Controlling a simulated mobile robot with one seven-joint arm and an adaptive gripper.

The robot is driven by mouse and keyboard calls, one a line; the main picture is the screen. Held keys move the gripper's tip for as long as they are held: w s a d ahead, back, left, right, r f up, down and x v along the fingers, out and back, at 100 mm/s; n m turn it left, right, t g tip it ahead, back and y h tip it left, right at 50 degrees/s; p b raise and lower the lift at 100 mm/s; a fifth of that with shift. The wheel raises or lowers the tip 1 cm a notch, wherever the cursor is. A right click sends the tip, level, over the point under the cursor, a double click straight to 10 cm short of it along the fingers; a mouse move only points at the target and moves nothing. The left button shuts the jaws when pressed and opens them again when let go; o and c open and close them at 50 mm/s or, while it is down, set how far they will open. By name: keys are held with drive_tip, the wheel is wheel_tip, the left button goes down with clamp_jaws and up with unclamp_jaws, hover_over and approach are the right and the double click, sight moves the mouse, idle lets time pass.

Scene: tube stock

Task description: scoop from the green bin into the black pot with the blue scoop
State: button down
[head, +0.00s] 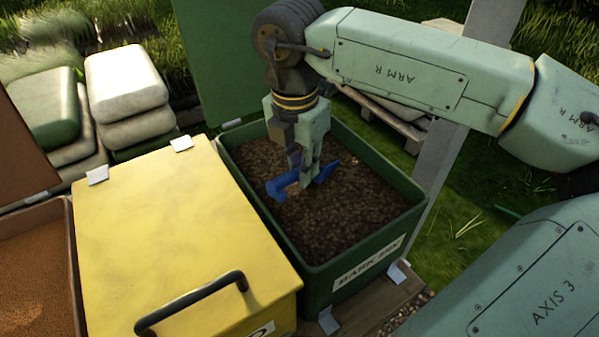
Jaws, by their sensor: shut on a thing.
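The green bin (409,206) stands open in the middle of the head view, its lid (215,50) raised at the back. It is well filled with dark brown bark-like stuff (335,222), and a white label on its front is partly legible. My gripper (303,172) points down inside the bin's opening and is shut on the blue scoop (284,187). The scoop is over or at the surface of the fill; I cannot tell whether it touches it or holds any. The black pot is not in view.
A yellow bin with a closed lid (165,225) and dark handle (190,303) stands directly left of the green bin. An open brown bin (30,270) with orange-brown grains is at far left. Stacked sacks (125,80) lie behind. A grey post (440,155) rises at right.

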drive_tip(key=shift+w+d+f+t+h+b, duration=0.1)
drive_tip(key=shift+t+h+b, duration=0.35)
drive_tip(key=shift+b, duration=0.45)
drive_tip(key=shift+t+h, duration=0.25)
drive_tip(key=shift+t, duration=0.3)
drive_tip(key=shift+p+v, duration=0.7)
drive_tip(key=shift+v, duration=2.4)
drive_tip(key=shift+t+h, duration=0.4)
drive_tip(key=shift+t, duration=0.1)
drive_tip(key=shift+a+p+v, duration=0.2)
drive_tip(key=shift+p+v, duration=0.75)
drive_tip(key=shift+v, duration=1.6)
drive_tip(key=shift+s+a+f, duration=0.1)
drive_tip(key=shift+s, duration=0.15)
